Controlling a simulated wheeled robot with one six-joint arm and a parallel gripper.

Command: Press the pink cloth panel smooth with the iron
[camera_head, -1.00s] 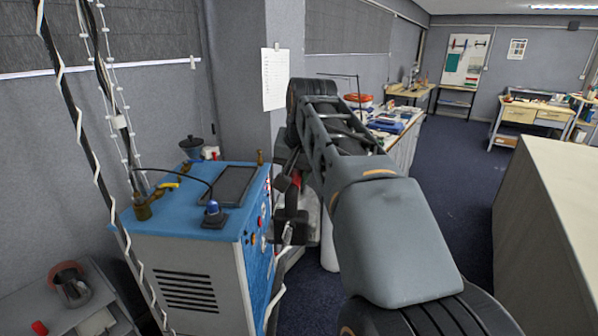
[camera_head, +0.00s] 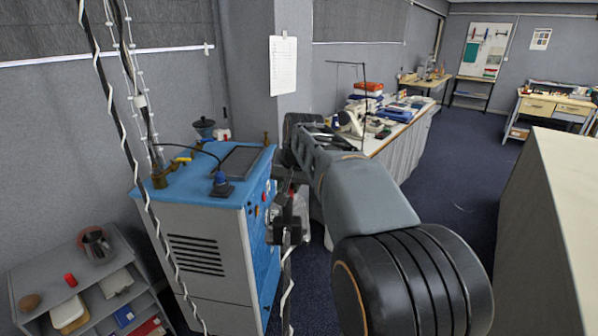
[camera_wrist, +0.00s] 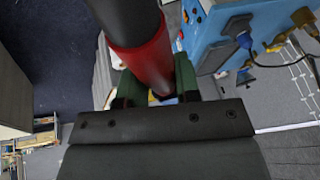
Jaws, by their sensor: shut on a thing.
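My gripper (camera_wrist: 155,85) shows in the wrist view with its green fingers shut on a thick cylinder (camera_wrist: 145,55), black above with a red band. Only part of this cylinder shows, and I cannot tell whether it is the iron's handle. In the head view my arm reaches forward and its end hangs beside the blue-topped cabinet, dark and hard to make out. I cannot make out the pink cloth panel in either view.
A blue-topped cabinet (camera_head: 200,235) with cables stands close on the left. A low grey shelf (camera_head: 45,265) is at the lower left. A pale cabinet (camera_head: 560,200) bounds the right. Dark blue floor (camera_head: 455,170) lies open between it and the long table.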

